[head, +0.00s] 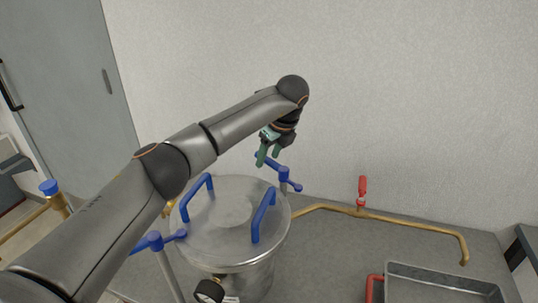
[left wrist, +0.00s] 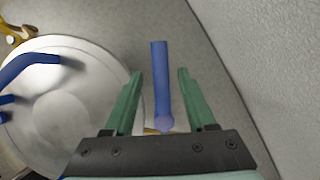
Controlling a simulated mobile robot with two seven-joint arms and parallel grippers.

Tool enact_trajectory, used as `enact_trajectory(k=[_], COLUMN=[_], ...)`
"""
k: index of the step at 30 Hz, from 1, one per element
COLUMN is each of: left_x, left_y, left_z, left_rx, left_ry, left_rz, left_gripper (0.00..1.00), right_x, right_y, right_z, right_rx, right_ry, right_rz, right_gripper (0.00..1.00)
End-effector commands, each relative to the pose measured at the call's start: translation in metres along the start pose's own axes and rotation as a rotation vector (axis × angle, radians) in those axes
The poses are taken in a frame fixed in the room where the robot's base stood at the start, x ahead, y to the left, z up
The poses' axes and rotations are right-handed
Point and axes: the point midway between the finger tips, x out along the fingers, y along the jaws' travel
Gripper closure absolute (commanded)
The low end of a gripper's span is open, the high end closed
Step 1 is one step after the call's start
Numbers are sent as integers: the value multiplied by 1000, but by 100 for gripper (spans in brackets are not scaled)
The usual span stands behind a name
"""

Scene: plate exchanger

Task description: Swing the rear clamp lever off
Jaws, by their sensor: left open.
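The rear clamp lever (head: 285,174) is blue and stands at the back right edge of the round metal vessel's lid (head: 232,210). In the left wrist view the blue lever (left wrist: 161,80) runs between my two green fingers, with a gap on each side. My left gripper (head: 268,155) is open above and around the lever, pointing down; it also shows in the left wrist view (left wrist: 158,90). The lever's far end is partly hidden by the gripper in the head view. A second blue clamp lever (head: 155,241) is at the lid's front left. My right gripper is not in view.
Two blue handles (head: 263,215) stand up from the lid. A brass pipe with a red valve handle (head: 362,190) runs along the wall at the right. A grey tray (head: 440,285) sits at the front right. The wall is close behind the lever.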

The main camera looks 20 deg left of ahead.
Motion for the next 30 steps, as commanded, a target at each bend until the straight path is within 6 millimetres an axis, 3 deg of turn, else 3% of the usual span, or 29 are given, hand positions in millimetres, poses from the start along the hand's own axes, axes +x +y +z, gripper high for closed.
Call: enact_trajectory(k=[8,11,21,30], left_x=[-7,-21,-94,-124], left_y=[-1,-1,-1,0], left_z=[-1,-1,0,0], left_rx=[2,2,0,0], left_ry=[0,-1,-1,0], left_rz=[-2,-4,-5,0], left_gripper=[44,44,44,44], right_x=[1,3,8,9], right_y=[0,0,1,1], right_z=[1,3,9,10], right_rx=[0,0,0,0], right_ry=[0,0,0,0], right_rz=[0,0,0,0], right_gripper=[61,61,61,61])
